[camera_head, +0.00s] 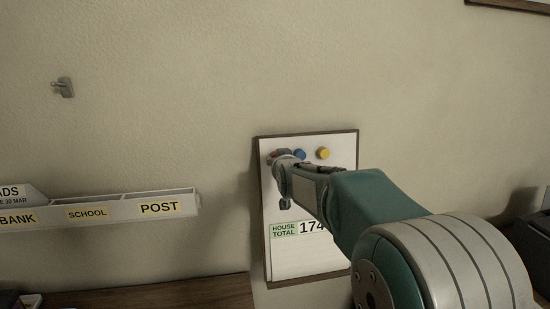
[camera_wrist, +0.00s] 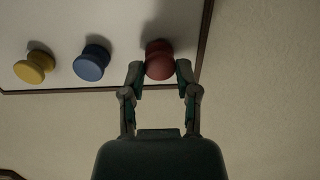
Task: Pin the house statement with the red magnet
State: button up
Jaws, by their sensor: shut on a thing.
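The red magnet (camera_wrist: 159,60) is between the two fingers of my gripper (camera_wrist: 160,72) in the wrist view. The fingers are shut on its sides. It is at the whiteboard (camera_head: 340,146), near the board's top left corner in the head view, where my gripper (camera_head: 283,163) mostly hides it. I cannot tell whether the magnet touches the board. A panel marked HOUSE TOTAL (camera_head: 284,230) with a number starting 174 shows low on the board, partly behind my arm. I cannot tell whether this is part of the house statement; no separate loose sheet is clear.
A blue magnet (camera_wrist: 92,63) and a yellow magnet (camera_wrist: 34,67) sit on the board beside the red one. A wall rack (camera_head: 122,208) labelled BANK, SCHOOL and POST is at left. A grey hook (camera_head: 64,87) is on the wall. A wooden desk (camera_head: 160,294) lies below.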

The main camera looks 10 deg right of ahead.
jog(key=shift+v, duration=2.3)
jog(key=s+f+n, duration=0.2)
jog(key=f+n, duration=0.2)
jog(key=f, duration=0.4)
jog(key=s+d+f+n, duration=0.1)
jog(key=s+f+n, duration=0.2)
jog(key=f, duration=0.5)
jog(key=s+d+f+n, duration=0.1)
jog(key=f+n, duration=0.3)
jog(key=f, duration=0.4)
jog(key=shift+s+n, duration=0.4)
jog(key=shift+s, duration=0.3)
jog(key=shift+f+h, duration=0.1)
jog(key=shift+h, duration=0.2)
jog(key=shift+x, duration=2.8)
jog(key=shift+w+a+f, duration=0.1)
jog(key=shift+w+f, duration=0.05)
jog(key=shift+w, duration=0.4)
